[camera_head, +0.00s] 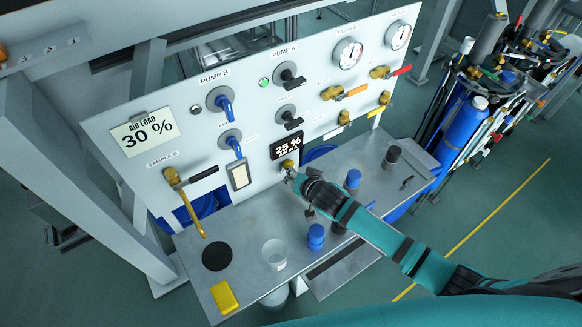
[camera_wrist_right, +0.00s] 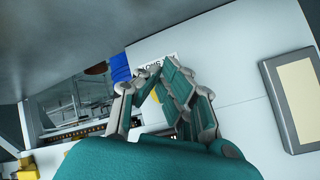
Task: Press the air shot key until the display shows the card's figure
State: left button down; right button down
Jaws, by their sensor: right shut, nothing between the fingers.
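The card (camera_head: 147,132) on the panel's left reads "AIR LOAD 30 %". The dark display (camera_head: 286,145) at the panel's lower middle reads "25 %", with smaller text under it that I cannot read. The yellowish air shot key (camera_head: 287,163) sits just below the display, partly covered by my right gripper (camera_head: 291,175). That gripper is shut and empty, its tip close to the key; I cannot tell if they touch. In the right wrist view the gripper fingers (camera_wrist_right: 162,88) are in front of a white label, with a bit of yellow behind them. My left gripper is not in view.
The panel (camera_head: 240,88) carries blue and black knobs, gauges and valve levers. On the bench (camera_head: 205,270) stand a clear beaker (camera_head: 274,253), blue-capped containers (camera_head: 316,236), a dark jar (camera_head: 391,156) and a yellow block (camera_head: 224,297). A brass spout (camera_head: 186,205) hangs over the bench's left.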

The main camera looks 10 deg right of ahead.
jog(key=shift+w, duration=0.15)
dwell(0.4)
jog(key=shift+s+d+r+p, duration=0.1)
jog(key=shift+s+d+p, duration=0.15)
jog(key=shift+s+p, duration=0.35)
jog(key=shift+s+d, duration=0.1)
jog(key=shift+s, duration=0.3)
jog(key=shift+s, duration=0.1)
jog(key=s, duration=0.1)
jog(key=s+d+p, duration=0.1)
jog(key=s+p, duration=0.1)
jog(key=shift+s+d, duration=0.25)
jog(key=shift+s, duration=0.15)
jog(key=shift+s+d, duration=0.1)
jog(key=shift+s, duration=0.25)
